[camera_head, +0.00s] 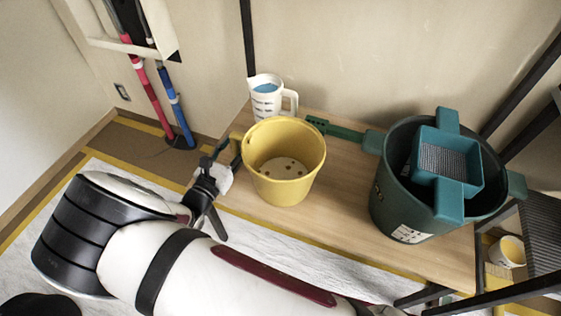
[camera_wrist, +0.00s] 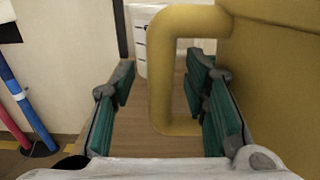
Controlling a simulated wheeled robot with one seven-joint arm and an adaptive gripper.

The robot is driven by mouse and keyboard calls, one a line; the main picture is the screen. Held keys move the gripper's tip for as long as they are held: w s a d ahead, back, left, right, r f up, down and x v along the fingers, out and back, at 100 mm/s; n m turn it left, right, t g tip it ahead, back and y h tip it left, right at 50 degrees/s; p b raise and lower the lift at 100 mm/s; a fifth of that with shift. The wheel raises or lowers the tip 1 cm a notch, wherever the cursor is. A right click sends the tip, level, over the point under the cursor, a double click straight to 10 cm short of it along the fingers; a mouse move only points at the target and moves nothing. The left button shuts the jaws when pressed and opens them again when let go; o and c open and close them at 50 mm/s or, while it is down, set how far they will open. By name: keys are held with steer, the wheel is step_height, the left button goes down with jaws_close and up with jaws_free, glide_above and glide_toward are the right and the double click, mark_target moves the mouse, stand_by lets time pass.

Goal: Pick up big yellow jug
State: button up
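The big yellow jug (camera_head: 307,157) stands upright on the wooden table, left of the green bucket. It looks open at the top, with several small dark spots inside. Its handle (camera_wrist: 160,84) shows in the wrist view as a thick yellow loop, with the jug's wall (camera_wrist: 275,75) at the right. My gripper (camera_head: 222,160) is at the jug's left side. In the wrist view my gripper (camera_wrist: 163,100) is open, with its green-padded fingers on either side of the handle. A gap shows between the left finger and the handle. The right finger lies close to the handle, in front of the jug wall.
A white measuring jug (camera_head: 268,100) with blue contents stands behind the yellow jug. A large green bucket (camera_head: 385,205) with a teal tray stands at the right of the table (camera_head: 335,215). Red and blue poles (camera_head: 168,95) lean at the left. A dark metal frame rises at the right.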

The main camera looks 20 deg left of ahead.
jaws_close()
steer(key=shift+w, duration=0.1)
steer(key=shift+r, duration=0.25)
